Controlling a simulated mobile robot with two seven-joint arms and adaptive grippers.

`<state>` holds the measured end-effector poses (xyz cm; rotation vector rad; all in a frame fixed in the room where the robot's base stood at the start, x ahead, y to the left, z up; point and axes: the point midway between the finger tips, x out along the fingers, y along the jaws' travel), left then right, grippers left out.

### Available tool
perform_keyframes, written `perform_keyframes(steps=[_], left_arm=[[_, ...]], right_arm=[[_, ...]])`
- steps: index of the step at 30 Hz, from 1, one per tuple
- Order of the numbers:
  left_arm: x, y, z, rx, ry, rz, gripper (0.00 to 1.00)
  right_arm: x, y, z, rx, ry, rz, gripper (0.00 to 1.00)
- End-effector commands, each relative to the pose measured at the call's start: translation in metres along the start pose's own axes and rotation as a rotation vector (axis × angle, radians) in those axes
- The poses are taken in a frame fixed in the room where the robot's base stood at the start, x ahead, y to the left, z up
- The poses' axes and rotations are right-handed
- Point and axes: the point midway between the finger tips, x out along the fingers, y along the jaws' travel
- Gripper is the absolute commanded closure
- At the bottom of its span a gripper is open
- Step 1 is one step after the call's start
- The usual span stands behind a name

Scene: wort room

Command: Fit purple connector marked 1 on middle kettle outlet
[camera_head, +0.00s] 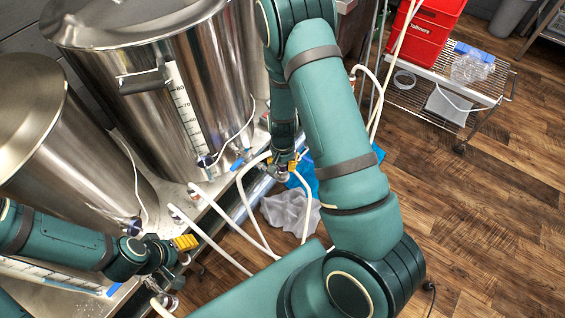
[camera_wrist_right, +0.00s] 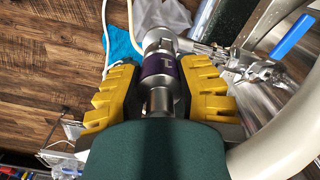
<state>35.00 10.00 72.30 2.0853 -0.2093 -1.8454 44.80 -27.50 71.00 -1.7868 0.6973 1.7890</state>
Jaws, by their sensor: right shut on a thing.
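The purple-banded metal connector (camera_wrist_right: 158,68) stands between the yellow fingers of my right gripper (camera_wrist_right: 162,80) in the right wrist view. The fingers are shut on it, and a pale mark shows on its band. A metal valve fitting (camera_wrist_right: 222,55) with a blue handle (camera_wrist_right: 292,36) lies just beyond and right of it; I cannot tell whether they touch. In the head view my right gripper (camera_head: 283,165) is low beside the rack, right of the middle kettle (camera_head: 165,100). My left gripper (camera_head: 183,245) is by the left kettle (camera_head: 60,170); its finger state is unclear.
White hoses (camera_head: 245,200) loop over the rack edge near my right gripper. A grey cloth (camera_head: 290,212) lies on the floor. A wire cart (camera_head: 425,90) with a red crate (camera_head: 422,35) stands at upper right. The wooden floor (camera_head: 480,220) on the right is clear.

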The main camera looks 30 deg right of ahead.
Motion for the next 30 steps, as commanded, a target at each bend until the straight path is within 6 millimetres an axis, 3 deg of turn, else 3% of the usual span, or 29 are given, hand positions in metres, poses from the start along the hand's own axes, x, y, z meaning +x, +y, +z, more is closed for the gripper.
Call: perform_keyframes(steps=[30], left_arm=[[0.0057,-0.0022,0.0007,0.000,0.000,0.000,0.35]], right_arm=[[0.0090,-0.0001,-0.0001,0.000,0.001,0.000,1.00]])
